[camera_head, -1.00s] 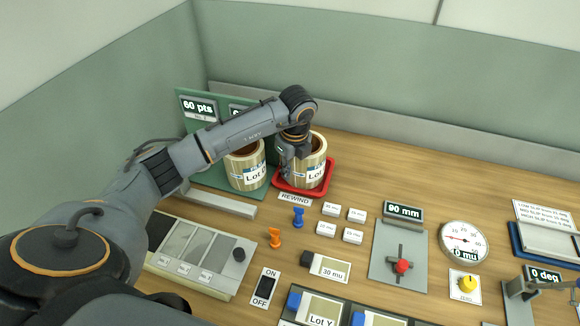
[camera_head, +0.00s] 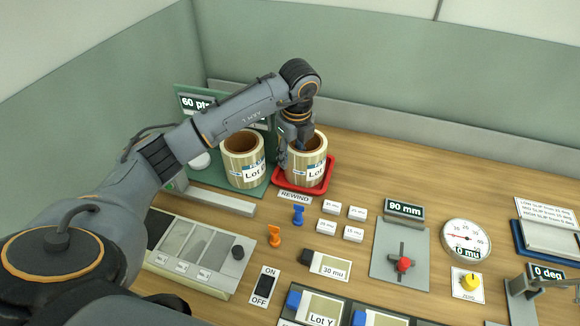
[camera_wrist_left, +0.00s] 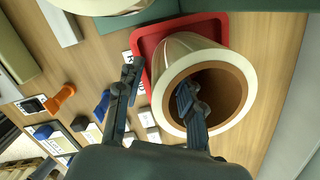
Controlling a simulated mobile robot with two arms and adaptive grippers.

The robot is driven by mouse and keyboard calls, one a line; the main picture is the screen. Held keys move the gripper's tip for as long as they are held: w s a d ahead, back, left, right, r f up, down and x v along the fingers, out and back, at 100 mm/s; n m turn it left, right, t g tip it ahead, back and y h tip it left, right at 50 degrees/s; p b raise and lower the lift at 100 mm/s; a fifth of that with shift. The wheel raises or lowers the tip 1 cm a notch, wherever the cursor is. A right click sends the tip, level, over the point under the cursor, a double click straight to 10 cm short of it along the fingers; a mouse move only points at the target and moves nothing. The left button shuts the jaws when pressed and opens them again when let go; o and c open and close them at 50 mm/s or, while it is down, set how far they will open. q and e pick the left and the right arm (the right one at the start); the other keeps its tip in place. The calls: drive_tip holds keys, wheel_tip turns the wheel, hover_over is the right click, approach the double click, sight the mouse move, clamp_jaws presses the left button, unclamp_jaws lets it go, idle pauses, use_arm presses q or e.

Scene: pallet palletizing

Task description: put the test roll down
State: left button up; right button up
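A pale roll with a brown core and a "Lot" label (camera_head: 307,171) stands upright on the red tray (camera_head: 325,183), behind the REWIND label. My left gripper (camera_head: 292,152) is over its near-left rim. In the left wrist view my gripper (camera_wrist_left: 158,80) is open: one finger is outside the roll (camera_wrist_left: 172,60), with a gap to its wall, and the other is over or inside the core opening. Whether that finger touches the core cannot be told. A second similar roll (camera_head: 243,166) stands on the green board to the left. My right gripper is not in view.
An orange peg (camera_head: 274,237) and a blue peg (camera_head: 298,216) stand in front of the tray, near several small white blocks (camera_head: 330,207). A grey plate with a red knob (camera_head: 403,264) and a round dial (camera_head: 465,241) are to the right. Wood behind the dial is clear.

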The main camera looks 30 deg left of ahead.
use_arm(q)
drive_tip(key=r, duration=0.7)
drive_tip(key=shift+s+d, duration=0.2)
drive_tip(key=shift+d, duration=0.2)
